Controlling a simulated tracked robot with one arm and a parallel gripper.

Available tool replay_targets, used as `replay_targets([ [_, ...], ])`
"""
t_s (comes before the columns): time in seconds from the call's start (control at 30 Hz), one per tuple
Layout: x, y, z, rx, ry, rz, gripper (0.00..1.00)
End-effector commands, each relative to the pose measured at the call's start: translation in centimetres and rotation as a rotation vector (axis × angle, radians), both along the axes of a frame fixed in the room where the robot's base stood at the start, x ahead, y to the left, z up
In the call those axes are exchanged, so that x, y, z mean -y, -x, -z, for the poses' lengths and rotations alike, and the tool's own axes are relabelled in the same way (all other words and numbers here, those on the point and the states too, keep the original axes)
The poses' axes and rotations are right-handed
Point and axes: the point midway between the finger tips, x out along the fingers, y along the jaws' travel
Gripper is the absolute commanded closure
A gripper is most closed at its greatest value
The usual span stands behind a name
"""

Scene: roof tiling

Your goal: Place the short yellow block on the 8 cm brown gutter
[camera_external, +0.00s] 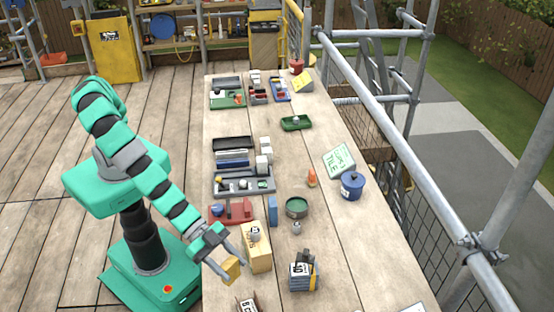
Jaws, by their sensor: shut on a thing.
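My gripper (228,264) is shut on a short yellow block (232,269) at the lower left of the workbench. The block is held tilted between the fingers, near the bench's left edge. Whether it touches anything below cannot be told. A small brown piece with a pale label (246,305) lies at the bottom edge of the view, below and slightly right of the block. It may be the brown gutter; it is partly cut off by the frame and its label is too small to read.
A tan wooden block (257,256) with a small grey item on it stands just right of my gripper. A bundle of labelled blocks (303,276) lies farther right. A red holder (232,211) and a green bowl (297,207) are behind. The bench (350,262) is clear at right.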

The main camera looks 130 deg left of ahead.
Motion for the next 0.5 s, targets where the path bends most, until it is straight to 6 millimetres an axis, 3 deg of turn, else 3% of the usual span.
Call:
replay_targets([
  [0.2,0.5,-3.5,0.2,0.004,0.0,0.001,0.77],
  [0.5,0.9,-6.3,0.5,0.003,-0.001,0.0,0.77],
])
